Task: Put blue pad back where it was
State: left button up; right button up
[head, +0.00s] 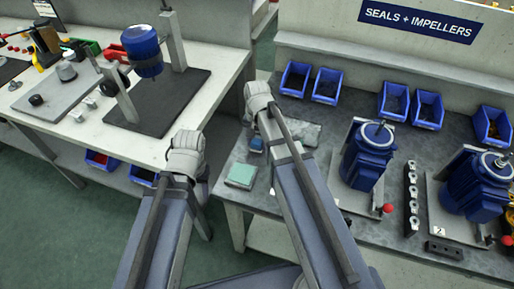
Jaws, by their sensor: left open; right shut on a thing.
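A small blue pad (256,146) shows just left of my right forearm, over the grey bench. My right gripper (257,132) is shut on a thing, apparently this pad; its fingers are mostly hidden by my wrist. I cannot tell whether the pad touches the bench. A pale teal-green pad (241,175) lies on the bench near its left edge, just nearer than the blue pad. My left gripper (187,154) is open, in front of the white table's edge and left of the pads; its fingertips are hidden.
The grey bench (315,135) holds two blue pumps (368,155) (480,187) on plates to the right, with blue bins (295,78) behind. The white table (215,75) at left carries another blue motor (142,48) on a stand. A gap separates the two tables.

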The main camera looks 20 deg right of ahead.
aim_at(257, 141)
jog(key=shift+f, duration=0.6)
pick_arm(q)
jog(key=shift+f, duration=0.45)
pick_arm(e)
jog(key=shift+r, duration=0.15)
pick_arm(q)
jog(key=shift+f, duration=0.15)
pick_arm(e)
jog(key=o, duration=1.2)
notch_tip(257, 141, up, 12)
jog(key=p, duration=1.2)
pick_arm(q)
notch_tip(257, 141, up, 12)
pick_arm(e)
jog(key=s+a+n+h, duration=0.1)
jog(key=s+a+n, duration=0.9)
jog(key=s, duration=0.4)
jog(key=shift+s+a+n, duration=0.15)
jog(key=shift+a+n, duration=0.1)
jog(key=shift+n, duration=0.05)
jog(key=shift+r, duration=0.1)
